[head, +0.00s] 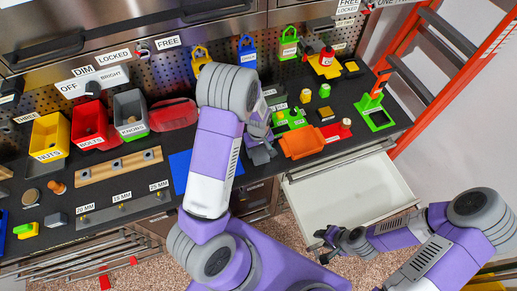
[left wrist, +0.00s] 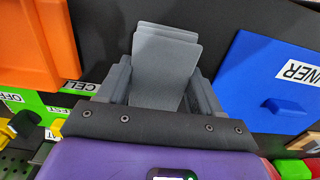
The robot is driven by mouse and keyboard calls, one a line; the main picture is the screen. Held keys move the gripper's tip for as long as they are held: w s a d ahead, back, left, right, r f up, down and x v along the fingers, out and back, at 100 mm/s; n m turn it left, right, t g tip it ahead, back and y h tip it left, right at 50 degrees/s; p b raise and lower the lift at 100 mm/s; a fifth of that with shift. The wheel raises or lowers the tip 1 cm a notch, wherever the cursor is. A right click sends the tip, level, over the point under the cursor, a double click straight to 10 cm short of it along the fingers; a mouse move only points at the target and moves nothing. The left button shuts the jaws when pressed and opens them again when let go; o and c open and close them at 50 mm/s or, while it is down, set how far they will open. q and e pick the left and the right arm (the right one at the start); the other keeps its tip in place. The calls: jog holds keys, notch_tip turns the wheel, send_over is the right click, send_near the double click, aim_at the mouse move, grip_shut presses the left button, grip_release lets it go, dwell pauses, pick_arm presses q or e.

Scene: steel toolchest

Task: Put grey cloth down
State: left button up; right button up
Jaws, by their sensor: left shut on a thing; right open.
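The grey cloth (left wrist: 166,50) looks like a folded stack of flat grey layers in the left wrist view. My left gripper (left wrist: 160,88) is shut on it, with a finger on each side. In the head view my left gripper (head: 261,148) is over the dark worktop, between a blue panel and an orange tray, and my arm partly hides it. I cannot tell whether the cloth touches the worktop. My right gripper (head: 329,245) is open and empty at the front of the open drawer.
The orange tray (head: 302,142) is right of my left gripper; the blue panel (head: 186,172) is left. A white drawer (head: 350,192) stands open and looks empty. Yellow (head: 50,135), red (head: 90,126) and grey (head: 130,112) bins stand at the left. An orange ladder (head: 484,62) leans at the right.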

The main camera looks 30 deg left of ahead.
aim_at(258, 150)
pick_arm(q)
jog(key=shift+f, duration=0.2)
jog(key=o, duration=1)
jog(key=shift+r, duration=0.1)
jog(key=shift+r, duration=0.2)
notch_tip(258, 150, up, 12)
jog(key=shift+f+p, duration=0.1)
jog(key=shift+p, duration=0.35)
